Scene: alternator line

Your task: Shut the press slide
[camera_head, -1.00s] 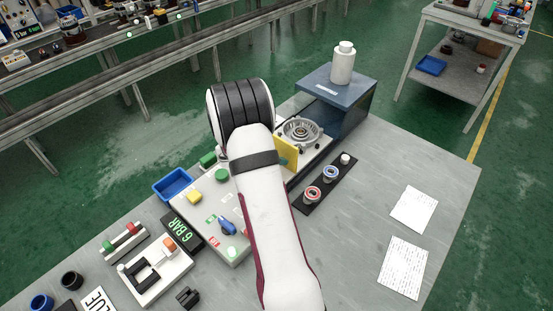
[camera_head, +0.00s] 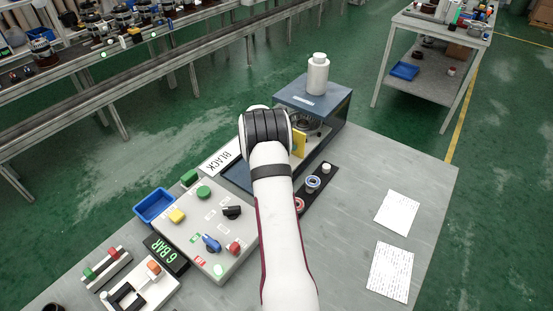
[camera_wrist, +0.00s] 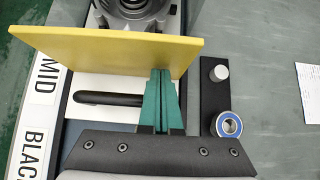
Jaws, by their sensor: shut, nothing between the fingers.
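The press (camera_head: 333,108) is a blue-grey box at the table's far edge. Its slide shows in the wrist view as a white plate (camera_wrist: 98,84) with a black bar handle (camera_wrist: 110,99) and an upright yellow panel (camera_wrist: 90,45). A round metal housing (camera_wrist: 135,8) sits behind the panel. In the head view the yellow panel (camera_head: 299,143) is just in front of the press, and the housing (camera_head: 308,124) is partly inside its opening. My gripper (camera_wrist: 162,72) is shut and empty, its teal tips against or very near the panel's front face, right of the handle. My arm hides it in the head view.
A black strip (camera_head: 322,182) with a blue-ringed bearing (camera_wrist: 229,123) and a white peg (camera_wrist: 219,73) lies right of the slide. A white bottle (camera_head: 318,74) stands on the press. A control box (camera_head: 208,235) and blue bin (camera_head: 154,205) are left. The right tabletop holds papers (camera_head: 396,212).

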